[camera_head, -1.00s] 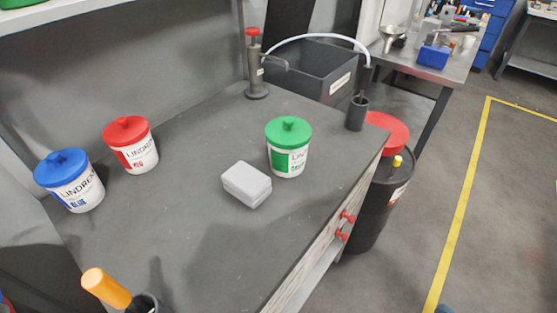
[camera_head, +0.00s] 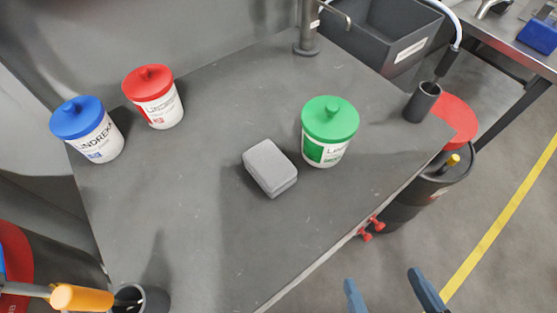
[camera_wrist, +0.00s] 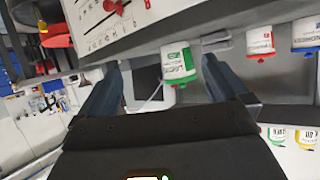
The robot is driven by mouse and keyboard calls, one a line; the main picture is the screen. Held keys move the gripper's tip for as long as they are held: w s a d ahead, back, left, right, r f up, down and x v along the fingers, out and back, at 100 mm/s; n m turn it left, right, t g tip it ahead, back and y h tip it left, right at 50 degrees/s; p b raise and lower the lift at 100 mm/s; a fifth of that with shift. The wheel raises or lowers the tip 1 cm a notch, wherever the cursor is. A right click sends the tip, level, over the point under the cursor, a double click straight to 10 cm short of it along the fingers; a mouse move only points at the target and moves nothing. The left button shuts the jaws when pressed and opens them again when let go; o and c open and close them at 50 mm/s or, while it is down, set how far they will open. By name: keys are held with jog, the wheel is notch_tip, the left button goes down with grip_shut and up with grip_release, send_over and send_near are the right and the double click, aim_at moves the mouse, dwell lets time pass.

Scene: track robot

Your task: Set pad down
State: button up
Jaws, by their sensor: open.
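A grey block-shaped pad (camera_head: 270,168) lies flat on the dark grey worktop (camera_head: 215,215), left of the white tub with a green lid (camera_head: 330,130). My gripper (camera_head: 387,283) shows only as two blue-grey fingertips at the bottom edge of the head view. They are spread apart with nothing held, over the floor side of the worktop's front edge. In the wrist view my gripper (camera_wrist: 161,62) is open, with the green-lidded tub (camera_wrist: 178,62) seen beyond and between its fingers.
Red-lidded (camera_head: 153,97) and blue-lidded (camera_head: 87,130) tubs stand at the back left. A dark cup (camera_head: 422,102) stands at the right corner, beside a red-topped drum (camera_head: 440,175). An orange-handled tool (camera_head: 80,298) and another cup (camera_head: 140,300) are at front left.

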aim_at(278, 171)
jog(key=w+a, duration=0.2)
jog(key=w, duration=0.1)
jog(key=w+a+n+g+y+p, duration=0.1)
jog(key=w+a, duration=0.1)
jog(key=w, duration=0.1)
jog(key=w+a+n+g+y, duration=0.1)
jog(key=w+a, duration=0.2)
jog(key=shift+w+f+p, duration=0.15)
jog(key=shift+w+p, duration=0.2)
jog(key=shift+w, duration=0.05)
jog(key=w+a+r+n+g, duration=0.1)
jog(key=w+a, duration=0.1)
jog(key=w+a+r+n+g+y+p, duration=0.1)
jog(key=w+n, duration=0.1)
jog(key=w, duration=0.1)
jog(key=w+a+r+n+g, duration=0.1)
jog(key=w+a, duration=0.1)
jog(key=shift+w+a+n+g+y+p, duration=0.25)
jog(key=shift+a+n+g+y+p, duration=0.05)
jog(key=shift+a+y, duration=0.1)
jog(key=shift+x, duration=1.2)
jog(key=w+f, duration=0.1)
jog(key=w+a+f+p, duration=0.1)
jog(key=w, duration=0.1)
jog(key=shift+w+f, duration=0.1)
jog(key=shift+f, duration=0.1)
jog(key=shift+w+a+f, duration=0.3)
jog(key=shift+w+f, duration=0.05)
jog(key=shift+f, duration=0.15)
jog(key=shift+c, duration=0.3)
